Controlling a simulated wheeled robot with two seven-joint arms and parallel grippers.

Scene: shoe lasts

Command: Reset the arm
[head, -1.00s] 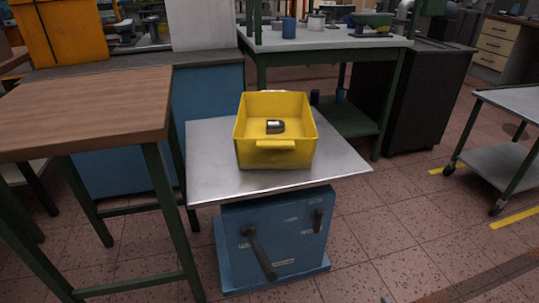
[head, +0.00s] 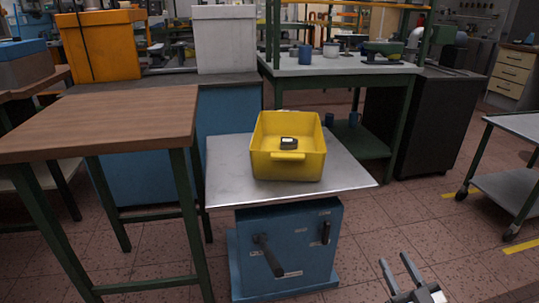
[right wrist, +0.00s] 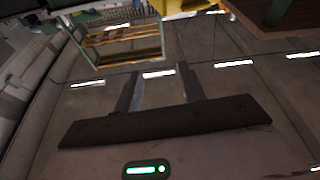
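My right gripper (head: 395,260) shows at the bottom of the head view, to the right of the blue machine stand. Its two fingers are apart with nothing between them. My left gripper is in neither view. A yellow bin (head: 287,170) sits on the metal-topped stand, with a small dark object with a pale top (head: 288,143) lying inside. The right gripper is well apart from the bin.
The metal top (head: 232,170) rests on a blue stand (head: 290,240). A wooden-topped table (head: 110,115) stands at left, a green-framed workbench (head: 340,68) behind. A wheeled cart (head: 505,180) is at right. Tiled floor (head: 410,210) is free between stand and cart.

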